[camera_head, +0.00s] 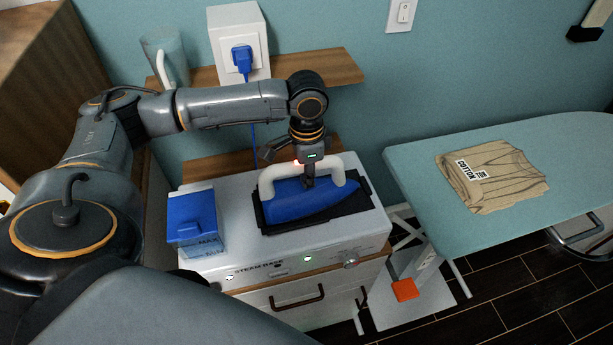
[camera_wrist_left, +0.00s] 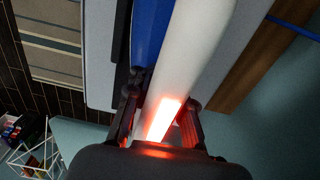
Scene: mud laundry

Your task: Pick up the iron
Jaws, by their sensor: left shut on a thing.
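The iron (camera_head: 299,201) has a blue body and a white handle. It sits on the dark rest pad (camera_head: 352,204) on top of the white steam base (camera_head: 236,262). My left gripper (camera_head: 308,176) comes down from above onto the handle and is shut on it. In the left wrist view the white handle (camera_wrist_left: 192,70) lies between the two dark fingers (camera_wrist_left: 160,125), with a red glow on it. Part of the blue body (camera_wrist_left: 149,30) shows beside it. My right gripper is not in view.
A blue box-like tank (camera_head: 192,218) stands at the left of the steam base. A wall outlet with a blue plug (camera_head: 242,58) and a shelf (camera_head: 335,66) are behind. At right, an ironing board (camera_head: 415,165) holds a folded beige cloth (camera_head: 490,177).

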